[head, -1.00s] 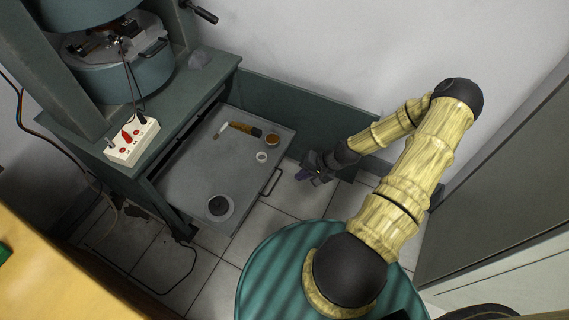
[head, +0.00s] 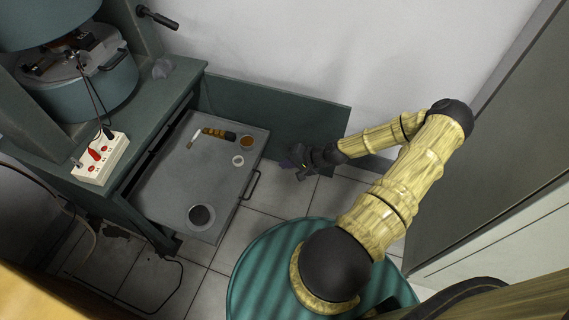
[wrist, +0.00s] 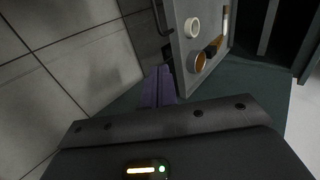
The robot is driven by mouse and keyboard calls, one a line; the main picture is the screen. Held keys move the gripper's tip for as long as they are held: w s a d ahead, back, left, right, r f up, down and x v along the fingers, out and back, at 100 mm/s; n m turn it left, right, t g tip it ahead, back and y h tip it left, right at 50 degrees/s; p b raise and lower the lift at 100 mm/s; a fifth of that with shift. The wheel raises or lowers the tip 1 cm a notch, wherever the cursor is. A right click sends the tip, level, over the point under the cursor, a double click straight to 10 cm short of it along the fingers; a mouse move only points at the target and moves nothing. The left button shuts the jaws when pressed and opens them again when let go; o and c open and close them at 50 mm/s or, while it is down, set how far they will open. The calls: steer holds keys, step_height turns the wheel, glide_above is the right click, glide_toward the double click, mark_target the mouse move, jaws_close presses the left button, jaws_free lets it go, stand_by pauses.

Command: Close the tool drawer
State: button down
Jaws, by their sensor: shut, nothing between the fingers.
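The tool drawer (head: 190,172) is a grey, shallow drawer pulled out from the green bench. Its bar handle (head: 251,185) is on its right front edge. In the wrist view the drawer (wrist: 183,50) is at the top, with its handle (wrist: 162,18) on the left side. My gripper (head: 287,162) is off the drawer's far front corner, to the right of the handle, and looks apart from it. In the wrist view the purple fingers (wrist: 158,88) are together and empty, pointing toward the drawer's front corner.
In the drawer lie a screwdriver-like tool (head: 219,134), an orange-brown round container (head: 246,142), a white ring (head: 238,160) and a round dish (head: 201,217). A green panel (head: 300,112) stands behind my gripper. A white socket box (head: 101,158) sits on the bench.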

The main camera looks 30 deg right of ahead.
steer(key=w+a+f+b, duration=0.4)
steer(key=w+a+f, duration=0.1)
steer(key=w+a, duration=0.1)
steer(key=shift+w+a, duration=0.25)
steer(key=shift+w, duration=0.25)
